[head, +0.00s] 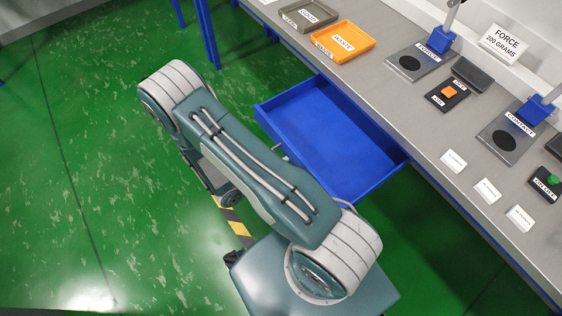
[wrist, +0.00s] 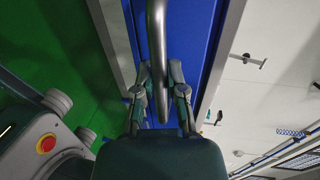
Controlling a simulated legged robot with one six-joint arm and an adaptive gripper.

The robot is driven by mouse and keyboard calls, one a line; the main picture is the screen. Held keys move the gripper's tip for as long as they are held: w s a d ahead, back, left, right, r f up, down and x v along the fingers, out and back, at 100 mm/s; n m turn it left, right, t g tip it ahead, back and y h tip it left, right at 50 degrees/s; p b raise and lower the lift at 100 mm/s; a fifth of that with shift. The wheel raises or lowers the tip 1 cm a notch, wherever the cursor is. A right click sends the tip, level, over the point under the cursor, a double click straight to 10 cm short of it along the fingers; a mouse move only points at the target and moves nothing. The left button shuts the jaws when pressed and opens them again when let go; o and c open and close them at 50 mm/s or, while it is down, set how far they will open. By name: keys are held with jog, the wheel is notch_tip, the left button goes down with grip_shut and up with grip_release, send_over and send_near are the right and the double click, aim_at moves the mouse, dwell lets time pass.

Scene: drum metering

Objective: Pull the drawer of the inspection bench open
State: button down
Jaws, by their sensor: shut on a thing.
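The blue drawer (head: 330,137) of the inspection bench (head: 375,77) stands pulled well out in the head view, and its inside is empty. In the wrist view the drawer's blue front (wrist: 190,30) runs behind a grey bar handle (wrist: 156,40). My gripper (wrist: 160,78) has a finger on each side of the handle and is shut on it. In the head view my arm hides the gripper and most of the handle.
On the bench top are a grey tray (head: 308,15), an orange tray (head: 344,41), a blue-headed stand (head: 437,41), a second stand (head: 533,110) and several white blocks (head: 487,191). Green floor lies open to the left. A yellow-black floor strip (head: 237,228) runs beneath my arm.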

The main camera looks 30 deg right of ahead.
jog(key=shift+d+f, duration=0.1)
jog(key=shift+f, duration=0.05)
jog(key=c, duration=0.7)
grip_release()
jog(key=shift+a, duration=0.35)
jog(key=shift+d, duration=0.3)
jog(key=v, duration=1.2)
jog(key=shift+r, duration=0.25)
